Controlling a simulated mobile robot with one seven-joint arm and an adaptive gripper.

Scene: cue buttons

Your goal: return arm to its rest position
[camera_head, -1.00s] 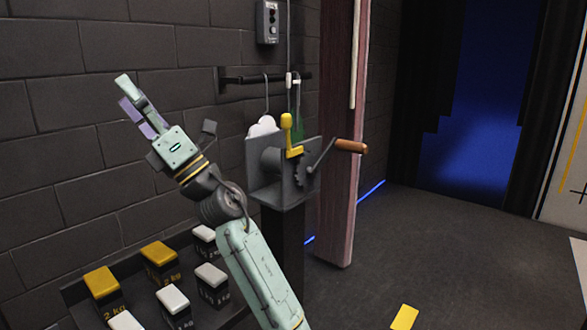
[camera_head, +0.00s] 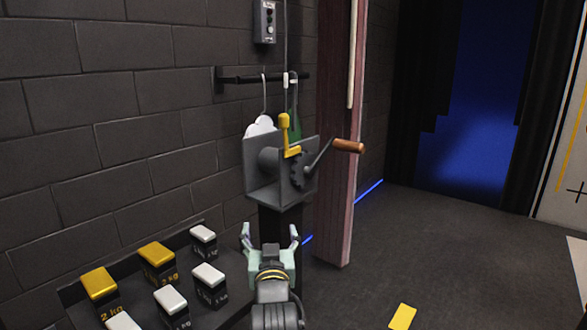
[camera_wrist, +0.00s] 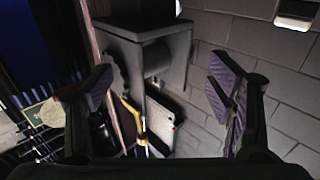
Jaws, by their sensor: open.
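My gripper (camera_head: 270,238) is low in the head view, in front of the dark post under the winch. Its two fingers are spread apart with nothing between them. In the wrist view my gripper (camera_wrist: 160,98) also shows open, one finger at each side of the picture. Beyond the fingers the wrist view shows the grey winch housing (camera_wrist: 150,40) and its yellow lever (camera_wrist: 132,118). The gripper is apart from the winch in the head view. Most of my arm lies below the picture's edge.
The grey winch (camera_head: 265,170) has a yellow lever (camera_head: 286,135) and a crank with a wooden handle (camera_head: 348,146). Several white and yellow weights (camera_head: 157,256) stand on a dark tray at lower left. A control box (camera_head: 265,22) hangs on the brick wall. The floor (camera_head: 440,235) at right is mostly clear.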

